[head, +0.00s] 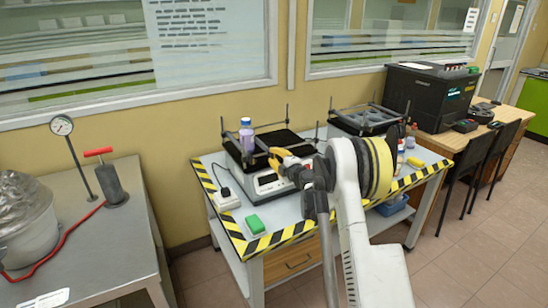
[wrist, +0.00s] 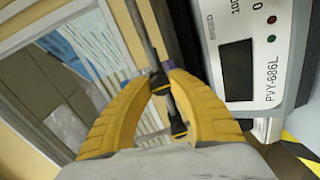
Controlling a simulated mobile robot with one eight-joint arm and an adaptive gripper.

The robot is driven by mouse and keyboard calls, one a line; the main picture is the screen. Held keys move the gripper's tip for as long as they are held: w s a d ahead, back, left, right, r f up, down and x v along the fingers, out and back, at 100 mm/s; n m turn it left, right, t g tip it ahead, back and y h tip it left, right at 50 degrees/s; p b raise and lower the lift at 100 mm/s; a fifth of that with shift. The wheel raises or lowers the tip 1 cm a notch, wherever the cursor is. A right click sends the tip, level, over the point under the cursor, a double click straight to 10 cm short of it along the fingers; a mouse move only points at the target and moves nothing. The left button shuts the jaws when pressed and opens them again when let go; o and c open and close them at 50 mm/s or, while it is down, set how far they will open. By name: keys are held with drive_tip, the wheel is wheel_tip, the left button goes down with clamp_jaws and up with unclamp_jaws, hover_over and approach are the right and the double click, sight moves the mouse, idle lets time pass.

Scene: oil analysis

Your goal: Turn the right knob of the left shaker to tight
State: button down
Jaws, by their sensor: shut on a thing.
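The left shaker (head: 270,183) stands on the table with hazard-striped edges. It has a black top platform, upright rods and a pale front panel. The wrist view shows its panel (wrist: 255,70) close by, with a dark display and red and green dots. My gripper (head: 279,158) is at the front of this shaker's platform, near its rods. In the wrist view, my yellow gripper (wrist: 160,79) is shut on a small dark knob (wrist: 161,88) by a metal rod. The fingertips hide much of the knob, so its tightness cannot be told.
A purple-labelled bottle (head: 246,135) stands on the left shaker. A second shaker (head: 362,121) is behind my arm to the right. A green block (head: 255,224) and a white adapter (head: 227,199) lie at the table's front left. A metal bench (head: 110,235) stands at left.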

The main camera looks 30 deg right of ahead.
idle(0.4)
drive_tip(key=c, duration=1.2)
unclamp_jaws()
drive_tip(key=s, duration=0.8)
drive_tip(key=s+r, duration=0.1)
drive_tip(key=s, duration=0.3)
drive_tip(key=shift+d, duration=0.2)
drive_tip(key=shift+r, duration=0.1)
